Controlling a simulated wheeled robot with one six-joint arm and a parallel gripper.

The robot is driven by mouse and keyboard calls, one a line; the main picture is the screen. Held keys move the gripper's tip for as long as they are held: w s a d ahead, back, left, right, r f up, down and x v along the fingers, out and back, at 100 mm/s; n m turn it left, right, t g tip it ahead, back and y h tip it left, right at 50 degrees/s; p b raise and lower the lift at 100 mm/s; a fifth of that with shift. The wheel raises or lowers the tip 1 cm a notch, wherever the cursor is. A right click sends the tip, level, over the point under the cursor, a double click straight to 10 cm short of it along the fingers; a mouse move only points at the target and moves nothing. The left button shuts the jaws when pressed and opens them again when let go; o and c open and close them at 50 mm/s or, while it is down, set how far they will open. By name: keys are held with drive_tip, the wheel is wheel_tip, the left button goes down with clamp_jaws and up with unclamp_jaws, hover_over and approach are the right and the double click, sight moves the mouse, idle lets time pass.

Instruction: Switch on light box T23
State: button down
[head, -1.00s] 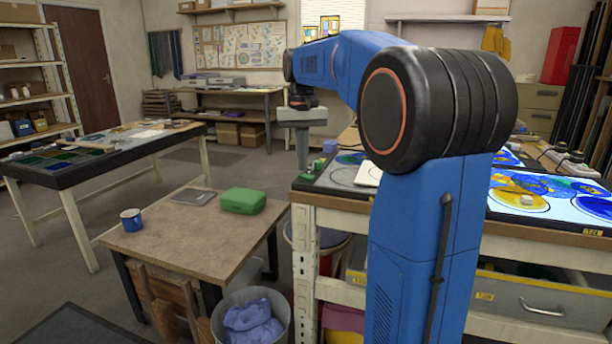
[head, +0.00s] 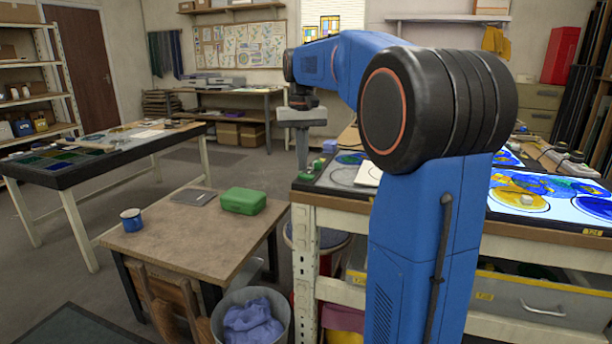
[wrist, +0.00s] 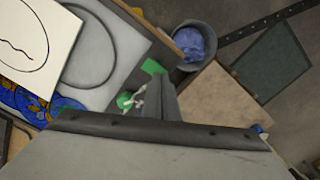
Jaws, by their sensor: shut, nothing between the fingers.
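An unlit grey light box (head: 340,178) with dark curved outlines lies at the left end of the right-hand bench. Its panel also shows in the wrist view (wrist: 128,48). Its label is not readable, so I cannot tell whether it is T23. A small round green knob (wrist: 125,100) and a green piece (wrist: 152,67) are beside the panel edge. My gripper (head: 302,162) is shut and empty, just left of the bench end. In the wrist view its fingers (wrist: 160,98) are next to the green knob, apparently apart from it.
A lit light box (head: 535,205) with blue and yellow glass is farther right. A white sheet (head: 369,174) lies on the unlit panel. A low wooden table (head: 165,235) holds a green case (head: 243,200) and a blue mug (head: 132,219). A bin (head: 276,330) stands below.

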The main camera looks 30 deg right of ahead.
sight(302, 174)
drive_tip(key=shift+f, duration=0.75)
idle(0.6)
wheel_tip(302, 174, up, 7)
idle(1.1)
idle(0.4)
drive_tip(key=s+a+f+n+t, duration=0.1)
drive_tip(key=s+a+f, duration=0.35)
drive_tip(key=s, duration=0.35)
drive_tip(key=s+a+f+n+t, duration=0.1)
drive_tip(key=s+a+f, duration=0.3)
drive_tip(key=s+a, duration=0.3)
drive_tip(key=s+a+f+n+t, duration=0.2)
drive_tip(key=s+a+f, duration=0.2)
drive_tip(key=s+f, duration=1.1)
drive_tip(key=shift+a+f+t, duration=0.15)
drive_tip(key=shift+f+t, duration=0.25)
drive_tip(key=shift+f, duration=0.05)
